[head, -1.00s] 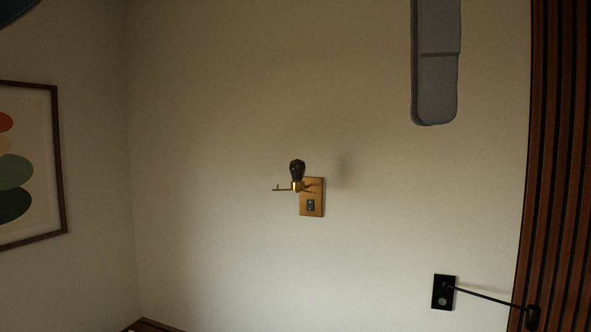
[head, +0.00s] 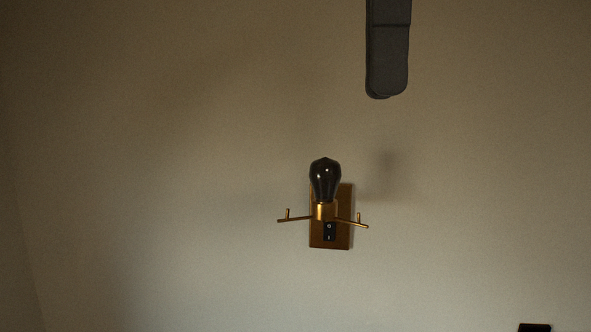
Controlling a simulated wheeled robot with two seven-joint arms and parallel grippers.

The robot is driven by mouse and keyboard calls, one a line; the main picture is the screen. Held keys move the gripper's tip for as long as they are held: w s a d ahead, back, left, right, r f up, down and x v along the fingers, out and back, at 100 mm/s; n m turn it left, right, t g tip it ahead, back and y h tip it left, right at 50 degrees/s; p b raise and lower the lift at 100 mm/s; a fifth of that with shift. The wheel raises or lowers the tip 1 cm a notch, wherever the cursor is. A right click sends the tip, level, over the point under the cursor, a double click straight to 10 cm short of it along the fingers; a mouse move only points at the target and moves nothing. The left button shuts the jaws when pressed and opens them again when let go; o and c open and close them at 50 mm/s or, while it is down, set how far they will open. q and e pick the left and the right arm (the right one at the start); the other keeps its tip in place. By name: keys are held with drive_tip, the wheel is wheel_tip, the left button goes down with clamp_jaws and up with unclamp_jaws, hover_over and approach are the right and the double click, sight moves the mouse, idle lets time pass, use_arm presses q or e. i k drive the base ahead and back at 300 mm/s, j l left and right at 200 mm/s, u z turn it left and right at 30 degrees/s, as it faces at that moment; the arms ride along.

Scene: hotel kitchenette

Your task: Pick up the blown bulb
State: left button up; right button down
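The blown bulb (head: 325,180) is dark, blackened glass and stands upright in the brass socket of a wall lamp (head: 342,238), near the middle of the head view. The lamp has a brass back plate with a black switch and two thin side arms with small pegs. A dark grey, rounded part, which I take for my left gripper (head: 387,85), comes down from the top edge, right of and above the bulb and apart from it. Its fingers cannot be told apart, so its opening is unclear. My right gripper is not in view.
The plain beige wall around the lamp is clear. A small black fixture (head: 535,328) shows at the bottom edge on the right. A wall corner runs along the far left.

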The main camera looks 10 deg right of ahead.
sight(325, 175)
drive_tip(key=i+j, duration=0.25)
drive_tip(key=i, duration=0.15)
drive_tip(key=i+l, duration=0.25)
drive_tip(key=i, duration=0.25)
